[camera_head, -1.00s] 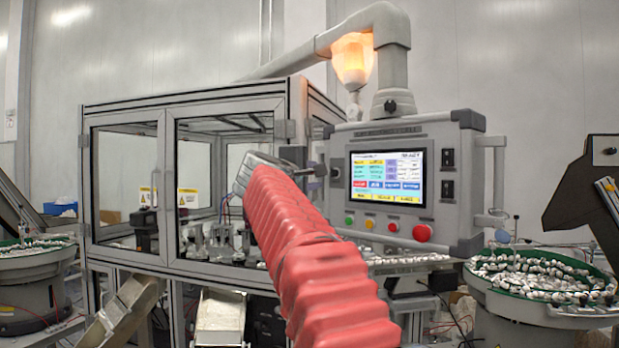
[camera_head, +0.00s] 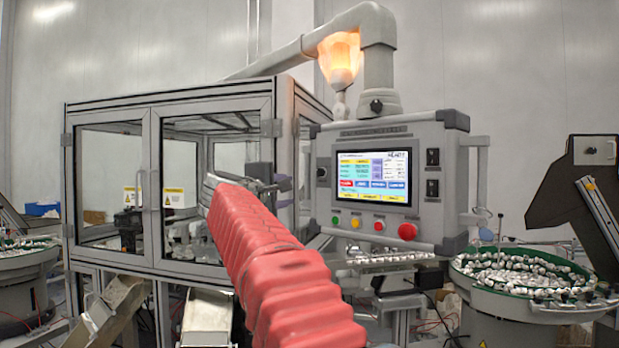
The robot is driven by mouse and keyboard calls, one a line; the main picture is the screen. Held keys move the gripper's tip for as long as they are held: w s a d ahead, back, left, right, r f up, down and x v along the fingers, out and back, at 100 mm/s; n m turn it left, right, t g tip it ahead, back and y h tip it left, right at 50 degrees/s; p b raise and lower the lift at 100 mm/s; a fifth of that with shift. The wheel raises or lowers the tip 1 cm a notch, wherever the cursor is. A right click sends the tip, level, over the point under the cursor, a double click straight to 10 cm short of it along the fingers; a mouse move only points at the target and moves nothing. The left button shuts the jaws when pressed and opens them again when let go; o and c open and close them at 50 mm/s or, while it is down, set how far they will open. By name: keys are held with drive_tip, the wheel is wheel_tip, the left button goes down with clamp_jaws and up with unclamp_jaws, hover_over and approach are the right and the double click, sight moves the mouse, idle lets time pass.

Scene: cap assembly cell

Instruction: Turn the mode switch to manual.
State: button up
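The control panel (camera_head: 322,215) hangs on a grey pipe arm and carries a lit touchscreen (camera_head: 372,178). A dark rotary knob (camera_head: 322,172) sits left of the screen, and an upper black switch (camera_head: 432,157) and a lower black switch (camera_head: 432,188) sit to its right. Their labels are too small to read, so I cannot tell which is the mode switch, or its setting. My gripper (camera_head: 285,184) is at the end of my red-sleeved arm, left of the panel and apart from the knob in the picture. Its fingers are small and seen edge-on; no held object shows.
Green, yellow and red buttons (camera_head: 379,225) and a large red button (camera_head: 407,231) line the panel's lower edge. The glazed machine enclosure (camera_head: 167,113) stands behind my arm. A bowl feeder (camera_head: 480,290) stands at the right. An orange lamp (camera_head: 340,60) glows above.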

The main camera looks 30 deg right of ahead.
sight(317, 173)
drive_tip(key=shift+w+a+f+m+g+h, duration=0.25)
drive_tip(key=shift+m+g+h, duration=0.7)
drive_tip(key=shift+m, duration=2.4)
drive_tip(key=shift+d+f+m+g+h, duration=0.1)
drive_tip(key=shift+f+m+g+h, duration=0.25)
drive_tip(key=shift+m+h, duration=2.1)
drive_tip(key=shift+w+a+f+m+g+h, duration=0.1)
drive_tip(key=shift+w+f+m+g+h, duration=0.35)
drive_tip(key=shift+m, duration=3.85)
drive_tip(key=shift+s+r+y, duration=0.15)
drive_tip(key=shift+s+y, duration=0.1)
drive_tip(key=shift+s, duration=0.05)
drive_tip(key=shift+d, duration=0.1)
drive_tip(key=shift+x, duration=6.8)
